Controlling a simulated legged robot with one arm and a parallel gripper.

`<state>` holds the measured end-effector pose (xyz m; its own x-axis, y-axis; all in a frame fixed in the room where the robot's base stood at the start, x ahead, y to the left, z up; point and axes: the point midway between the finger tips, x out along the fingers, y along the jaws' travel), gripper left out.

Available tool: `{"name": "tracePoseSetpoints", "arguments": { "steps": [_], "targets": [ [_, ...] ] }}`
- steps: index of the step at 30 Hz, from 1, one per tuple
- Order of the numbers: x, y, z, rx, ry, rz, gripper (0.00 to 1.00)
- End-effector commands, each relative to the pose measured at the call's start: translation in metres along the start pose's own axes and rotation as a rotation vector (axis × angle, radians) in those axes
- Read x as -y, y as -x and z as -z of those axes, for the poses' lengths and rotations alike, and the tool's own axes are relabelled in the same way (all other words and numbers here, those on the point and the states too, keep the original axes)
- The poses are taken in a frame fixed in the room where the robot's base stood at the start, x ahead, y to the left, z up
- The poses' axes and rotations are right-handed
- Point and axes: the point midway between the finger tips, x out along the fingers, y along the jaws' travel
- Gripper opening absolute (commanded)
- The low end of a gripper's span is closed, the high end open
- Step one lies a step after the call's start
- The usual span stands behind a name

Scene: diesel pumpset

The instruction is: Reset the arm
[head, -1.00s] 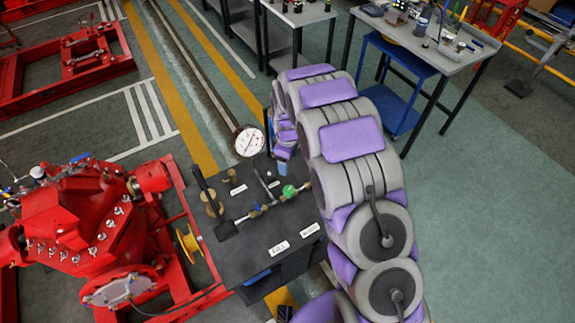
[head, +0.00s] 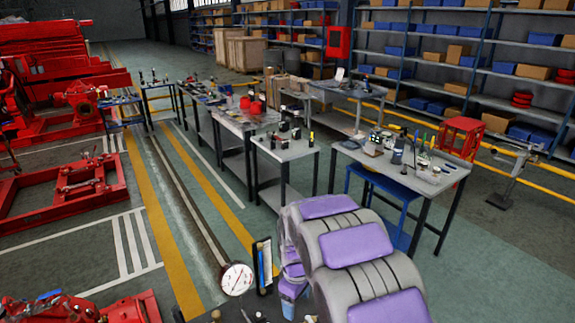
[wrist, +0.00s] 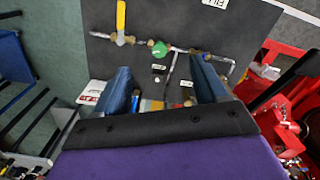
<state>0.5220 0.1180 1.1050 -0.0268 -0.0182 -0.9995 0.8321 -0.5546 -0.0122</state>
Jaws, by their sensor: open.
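My arm (head: 355,245), grey with purple pads, rises from the bottom right of the head view and folds over at its far end. My gripper (wrist: 163,82) shows in the wrist view as two blue fingers, spread apart with nothing held between them. Beyond the fingers is a dark panel (wrist: 205,22) carrying a pipe run, a yellow lever (wrist: 121,16) and a green knob (wrist: 159,48). The fingers cover part of the pipework; whether they touch the panel cannot be told. In the head view my gripper is not clearly made out behind the arm.
A round white gauge (head: 237,279) stands left of the arm, near the bottom. A workbench with tools (head: 400,165) stands at the right, and a smaller bench (head: 283,148) behind the arm. Red machinery (head: 65,195) lies at the left. Open floor (head: 500,270) spreads at the right.

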Motion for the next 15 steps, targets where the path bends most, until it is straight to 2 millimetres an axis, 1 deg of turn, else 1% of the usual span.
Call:
{"name": "tracePoseSetpoints", "arguments": {
  "steps": [1,6,11,15],
  "targets": [
    [0.003,0.01,-0.013,-0.002,-0.042,-0.003,0.72],
    [0.022,0.038,-0.056,0.015,-0.184,0.011,0.72],
    [0.046,0.058,-0.097,0.027,-0.317,0.021,0.72],
    [0.071,0.071,-0.134,0.042,-0.431,0.034,0.72]
  ]
}}
